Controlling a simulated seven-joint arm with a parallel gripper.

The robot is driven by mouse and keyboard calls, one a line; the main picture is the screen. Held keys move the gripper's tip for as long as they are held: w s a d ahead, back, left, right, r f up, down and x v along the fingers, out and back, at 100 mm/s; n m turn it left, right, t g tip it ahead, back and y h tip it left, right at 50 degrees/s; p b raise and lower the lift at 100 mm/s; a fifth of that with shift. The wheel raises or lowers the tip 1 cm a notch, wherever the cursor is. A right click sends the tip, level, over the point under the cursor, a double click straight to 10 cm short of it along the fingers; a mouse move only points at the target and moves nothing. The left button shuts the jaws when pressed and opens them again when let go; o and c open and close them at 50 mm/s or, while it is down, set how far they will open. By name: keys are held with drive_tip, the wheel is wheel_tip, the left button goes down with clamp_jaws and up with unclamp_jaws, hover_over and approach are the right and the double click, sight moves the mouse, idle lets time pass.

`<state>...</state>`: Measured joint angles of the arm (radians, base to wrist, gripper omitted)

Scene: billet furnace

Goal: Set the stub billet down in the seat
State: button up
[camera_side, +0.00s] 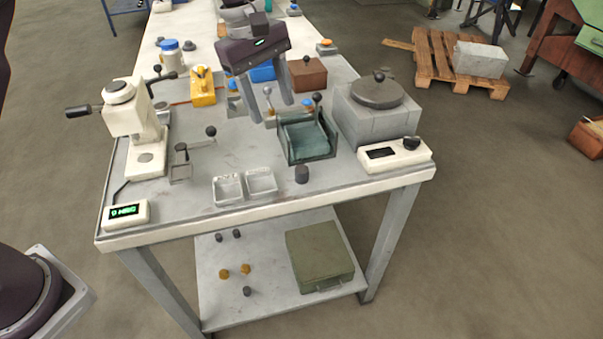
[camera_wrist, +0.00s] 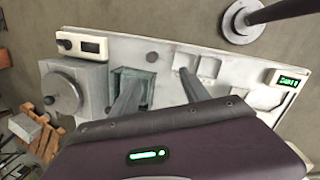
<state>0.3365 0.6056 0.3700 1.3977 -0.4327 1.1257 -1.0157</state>
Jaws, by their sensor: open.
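A short dark grey cylinder, which looks like the stub billet (camera_side: 302,174), stands upright on the bench near its front edge. It also shows in the wrist view (camera_wrist: 151,57). My gripper (camera_side: 271,111) is open and empty, above the bench behind and left of the cylinder, clearly apart from it. Its two fingers also show in the wrist view (camera_wrist: 167,75). Two shallow white square trays (camera_side: 228,188) (camera_side: 261,181) lie left of the cylinder. I cannot tell which fixture is the seat.
A green open-topped fixture (camera_side: 308,156) stands just behind the cylinder. A grey block furnace with a round lid (camera_side: 376,90) and a white control box (camera_side: 394,155) are to the right. A white lever press (camera_side: 133,120) stands left. The bench's front strip is mostly clear.

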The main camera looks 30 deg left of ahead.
sight(302, 169)
drive_tip(key=w+d+f, duration=0.1)
drive_tip(key=f, duration=0.2)
drive_tip(key=w+d+f+n, duration=0.1)
drive_tip(key=d+f, duration=0.1)
drive_tip(key=f, duration=0.2)
drive_tip(key=w+d+f+n+g, duration=0.1)
drive_tip(key=w+f, duration=0.1)
drive_tip(key=f, duration=0.1)
drive_tip(key=shift+d+f+y, duration=0.25)
drive_tip(key=shift+d+y, duration=0.05)
drive_tip(key=shift+n, duration=0.3)
wheel_tip(302, 169, down, 8)
drive_tip(key=shift+a+r, duration=0.15)
drive_tip(key=shift+r, duration=0.1)
clamp_jaws()
